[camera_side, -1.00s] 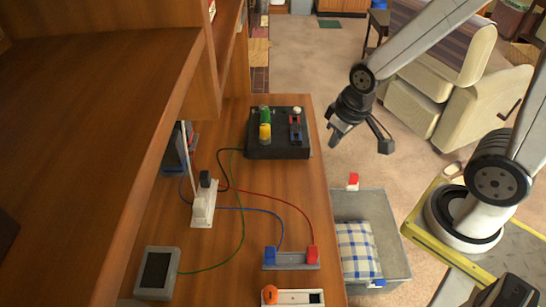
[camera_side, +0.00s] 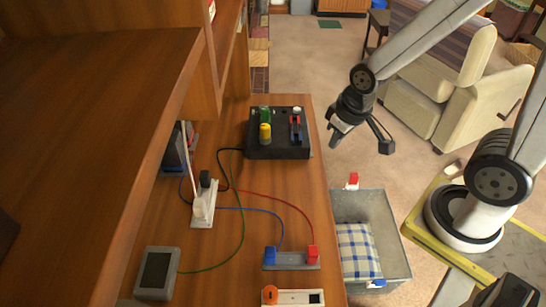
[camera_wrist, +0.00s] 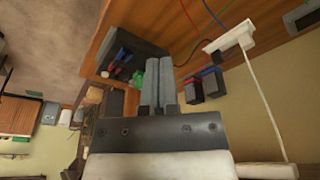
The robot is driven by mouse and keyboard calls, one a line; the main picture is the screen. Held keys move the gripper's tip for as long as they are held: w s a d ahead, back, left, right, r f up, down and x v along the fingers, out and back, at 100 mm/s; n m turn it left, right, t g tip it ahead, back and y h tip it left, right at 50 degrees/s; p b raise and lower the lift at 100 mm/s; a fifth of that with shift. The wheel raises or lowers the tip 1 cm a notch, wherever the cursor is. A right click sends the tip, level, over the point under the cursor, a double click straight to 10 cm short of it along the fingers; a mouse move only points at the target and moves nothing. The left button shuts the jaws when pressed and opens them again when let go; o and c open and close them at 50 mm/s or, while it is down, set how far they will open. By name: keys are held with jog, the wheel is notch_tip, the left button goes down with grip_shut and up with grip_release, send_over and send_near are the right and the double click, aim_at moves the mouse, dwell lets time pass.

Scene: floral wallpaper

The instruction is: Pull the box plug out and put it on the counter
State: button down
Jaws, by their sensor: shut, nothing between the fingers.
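The black box (camera_side: 262,151) sits on the wooden counter (camera_side: 285,185) near its far end, with a green and a yellow cylinder and small red and blue parts on top. A black cable runs from it towards a white power strip (camera_side: 203,209). A black plug (camera_side: 205,178) stands in the strip's far end; I cannot tell for sure that it is the box's plug. My gripper (camera_side: 334,140) hangs in the air right of the box, shut and empty, touching nothing. In the wrist view its fingers (camera_wrist: 158,85) are together, with the box (camera_wrist: 143,58) beyond.
A grey bin (camera_side: 395,240) with a checked cloth stands beside the counter. A grey screen device (camera_side: 157,272), a base with blue and red blocks (camera_side: 291,262) and a white block with an orange knob (camera_side: 293,298) sit at the near end. Wooden shelving overhangs the left. Coloured cables cross the counter.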

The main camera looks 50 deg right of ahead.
dwell(0.3)
jog(key=c, duration=0.7)
grip_release()
jog(key=shift+w, duration=0.1)
jog(key=o, duration=0.4)
jog(key=shift+w+a+m, duration=0.1)
jog(key=shift+w+m, duration=0.15)
jog(key=shift+m, duration=0.05)
jog(key=shift+o, duration=1.1)
jog(key=w+a+f+m, duration=0.1)
jog(key=w+a+m, duration=0.1)
jog(key=w+m, duration=0.3)
jog(key=w, duration=0.2)
jog(key=shift+w+a+f+m+y, duration=0.15)
jog(key=shift+w+a+m+y, duration=0.15)
jog(key=shift+w+m, duration=0.1)
jog(key=m+y, duration=0.3)
jog(key=m, duration=1.8)
send_over(206, 174)
jog(key=s+d, duration=0.2)
jog(key=shift+t, duration=0.3)
jog(key=f, duration=1.4)
jog(key=shift+w+a+f, duration=0.2)
